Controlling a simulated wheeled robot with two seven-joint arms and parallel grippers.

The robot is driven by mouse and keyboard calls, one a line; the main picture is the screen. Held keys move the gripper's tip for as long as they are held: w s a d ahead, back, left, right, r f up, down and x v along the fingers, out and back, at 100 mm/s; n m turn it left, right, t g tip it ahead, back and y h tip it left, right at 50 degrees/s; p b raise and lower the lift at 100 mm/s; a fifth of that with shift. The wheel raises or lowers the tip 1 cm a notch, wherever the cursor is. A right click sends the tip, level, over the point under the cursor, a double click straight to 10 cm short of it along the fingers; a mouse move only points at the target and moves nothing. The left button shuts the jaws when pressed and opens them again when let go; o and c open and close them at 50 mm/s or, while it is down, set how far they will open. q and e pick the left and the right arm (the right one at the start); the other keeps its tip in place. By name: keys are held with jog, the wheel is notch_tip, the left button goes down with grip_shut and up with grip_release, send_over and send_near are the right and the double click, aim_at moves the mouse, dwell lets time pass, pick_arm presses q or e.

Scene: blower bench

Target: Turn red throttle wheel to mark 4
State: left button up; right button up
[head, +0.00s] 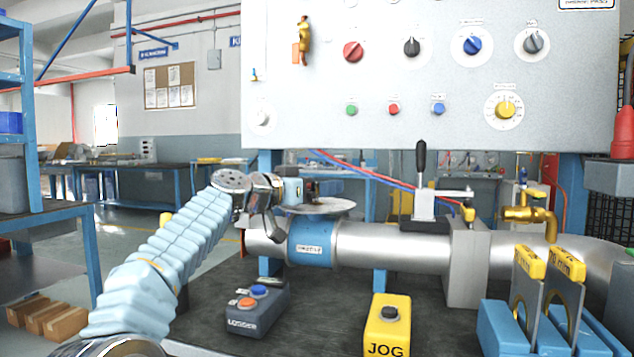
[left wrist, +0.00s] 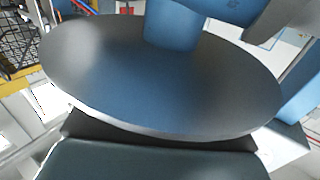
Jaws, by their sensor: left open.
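No wheel that is plainly red shows. A flat grey disc (head: 335,206) sits on top of the blue labelled collar (head: 310,251) of the grey pipe; its label is too small to read surely. The disc fills much of the left wrist view (left wrist: 110,75), with no scale or mark 4 readable. My left gripper (head: 293,197) is open just above the disc's left part and hides some of it. I cannot tell whether it touches. A red knob (head: 353,51) is on the upright panel. My right gripper is not in view.
A black-handled clamp (head: 421,185) stands on the pipe to the right. A dark button box (head: 258,309) and a yellow JOG box (head: 388,325) stand on the bench in front. Yellow-topped plates (head: 529,262) in a blue holder are at right. Bare bench lies between the boxes.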

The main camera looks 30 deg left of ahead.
pick_arm(q)
jog(key=shift+c, duration=0.3)
jog(key=c, duration=0.9)
jog(key=shift+w+m+h, duration=0.1)
jog(key=shift+m+h, duration=0.2)
jog(key=shift+h, duration=0.3)
jog(key=shift+m+g+h, duration=0.4)
jog(key=shift+m+h, duration=0.1)
jog(key=shift+h, duration=0.1)
jog(key=o, duration=1)
jog(key=shift+c, duration=0.2)
